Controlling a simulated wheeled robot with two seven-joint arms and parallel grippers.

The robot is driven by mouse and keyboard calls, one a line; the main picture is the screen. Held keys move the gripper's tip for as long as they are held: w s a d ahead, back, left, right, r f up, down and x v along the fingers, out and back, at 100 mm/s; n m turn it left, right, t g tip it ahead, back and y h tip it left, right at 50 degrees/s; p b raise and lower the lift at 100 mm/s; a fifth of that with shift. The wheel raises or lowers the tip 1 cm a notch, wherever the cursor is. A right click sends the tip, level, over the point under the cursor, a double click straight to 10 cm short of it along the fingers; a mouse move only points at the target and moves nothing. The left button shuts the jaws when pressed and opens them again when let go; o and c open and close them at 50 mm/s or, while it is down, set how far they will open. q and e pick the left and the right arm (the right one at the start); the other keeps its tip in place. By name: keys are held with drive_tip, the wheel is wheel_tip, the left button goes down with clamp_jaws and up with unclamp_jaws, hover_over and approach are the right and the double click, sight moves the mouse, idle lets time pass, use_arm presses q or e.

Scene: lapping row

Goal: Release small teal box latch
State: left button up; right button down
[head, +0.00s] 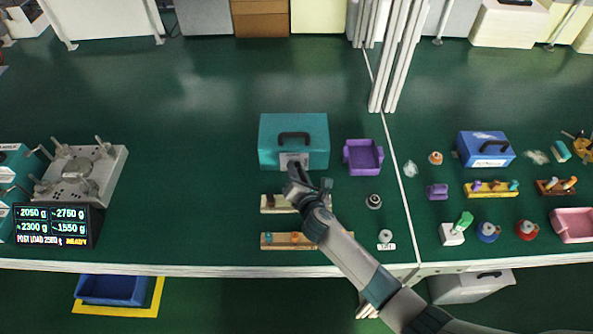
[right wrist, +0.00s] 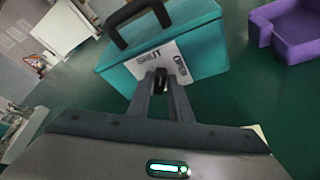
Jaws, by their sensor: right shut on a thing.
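The small teal box (head: 271,126) stands on the green table near the middle in the head view, lid closed, with a black handle (head: 294,135) on it. It also fills the top of the right wrist view (right wrist: 207,65). A pale plate on its front (right wrist: 149,57) reads SHUT on the left and OPEN on the right. My right gripper (head: 295,170) is at this plate, its fingers (right wrist: 161,83) shut on the dark latch (right wrist: 160,78) between them. The fingers partly hide the latch, so its exact setting is unclear. My left gripper is out of view.
A purple tray (head: 363,168) stands close to the right of the teal box. Wooden strips with pegs (head: 272,240) lie in front of it, under my right arm. A blue box (head: 485,149) is farther right. The table left of the teal box is clear.

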drive_tip(key=c, duration=1.7)
unclamp_jaws()
drive_tip(key=shift+s, duration=0.1)
drive_tip(key=b+v, duration=0.1)
drive_tip(key=v, duration=1.6)
drive_tip(key=shift+s+d+r+b, duration=0.1)
drive_tip(key=shift+b, duration=0.3)
